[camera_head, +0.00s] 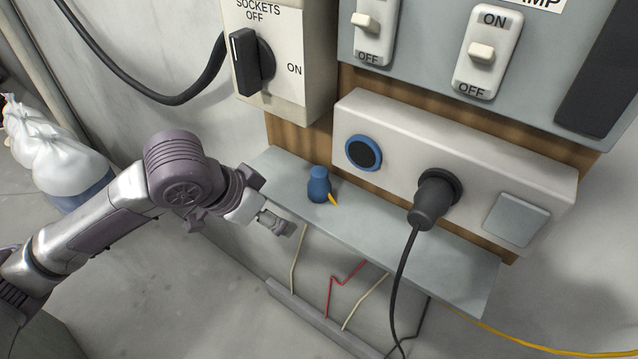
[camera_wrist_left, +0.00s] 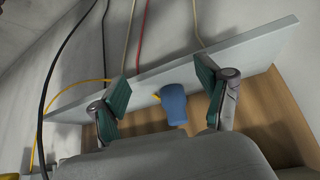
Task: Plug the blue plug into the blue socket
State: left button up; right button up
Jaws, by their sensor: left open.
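The blue plug (camera_head: 318,185) stands on the grey shelf (camera_head: 400,248) below the socket box, with a short yellow cable stub at its side. The blue socket (camera_head: 363,153), a blue ring with a dark face, is at the left of the white socket box (camera_head: 530,179). My left gripper (camera_head: 275,222) is at the shelf's left end, apart from the plug. In the left wrist view the plug (camera_wrist_left: 173,104) shows between the open green-padded fingers of the left gripper (camera_wrist_left: 163,98), which do not touch it. The right gripper is not in view.
A black plug (camera_head: 434,199) with a hanging black cable fills the socket right of the blue one. A covered square outlet (camera_head: 516,219) is further right. A rotary switch box (camera_head: 278,60) and a switch panel (camera_head: 427,50) are above. Loose wires hang below the shelf.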

aim_at(310, 195)
pick_arm(q)
jog(key=w+d+p, duration=0.1)
jog(key=w+d, duration=0.4)
jog(key=shift+d, duration=0.15)
jog(key=shift+d+p, duration=0.1)
jog(key=shift+p, duration=0.2)
jog(key=w+d, duration=0.1)
jog(key=d, duration=0.1)
jog(key=w+d+p, duration=0.1)
jog(key=w+d, duration=0.1)
jog(key=shift+w+f, duration=0.25)
jog(key=shift+f, duration=0.25)
jog(key=shift+a, duration=0.15)
